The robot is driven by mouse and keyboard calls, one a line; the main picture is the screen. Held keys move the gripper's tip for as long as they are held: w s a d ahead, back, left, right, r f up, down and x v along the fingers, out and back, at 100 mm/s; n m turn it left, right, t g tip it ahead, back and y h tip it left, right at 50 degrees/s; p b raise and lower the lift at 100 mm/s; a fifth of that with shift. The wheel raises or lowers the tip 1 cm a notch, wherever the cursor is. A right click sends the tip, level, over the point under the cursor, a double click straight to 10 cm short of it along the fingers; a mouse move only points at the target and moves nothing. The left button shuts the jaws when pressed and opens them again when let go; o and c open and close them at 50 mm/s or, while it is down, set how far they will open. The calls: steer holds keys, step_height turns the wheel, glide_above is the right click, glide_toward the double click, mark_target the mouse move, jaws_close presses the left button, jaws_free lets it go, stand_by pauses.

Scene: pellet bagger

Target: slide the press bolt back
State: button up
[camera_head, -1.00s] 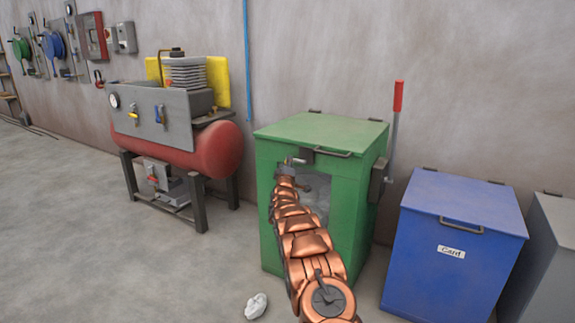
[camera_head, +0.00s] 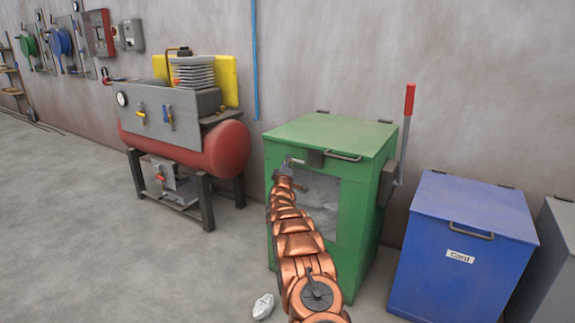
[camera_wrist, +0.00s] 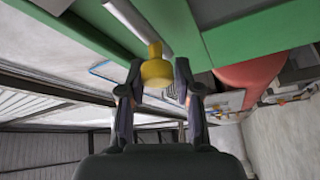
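The green press (camera_head: 345,140) stands against the wall, with a window in its front. A grey bolt (camera_head: 294,161) shows small at the upper left of its front, next to a dark block (camera_head: 316,158). In the wrist view the bolt is a pale grey rod (camera_wrist: 137,25) ending in a yellow knob (camera_wrist: 155,70). My gripper (camera_wrist: 158,80) has one finger on each side of the knob. The fingers stand apart, with a gap showing at least on the right side. In the head view my arm hides most of the gripper and the knob.
A red-handled lever (camera_head: 408,105) rises at the press's right side. A blue card bin (camera_head: 465,225) and a grey bin (camera_head: 548,262) stand to the right. A red compressor (camera_head: 215,148) stands left. A white crumpled piece (camera_head: 263,306) lies on the floor. The floor at left is clear.

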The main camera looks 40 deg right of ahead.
steer(key=o, duration=0.3)
steer(key=shift+s+a, duration=0.1)
steer(key=shift+s, duration=0.05)
steer(key=shift+v, duration=5.8)
steer(key=shift+f, duration=0.1)
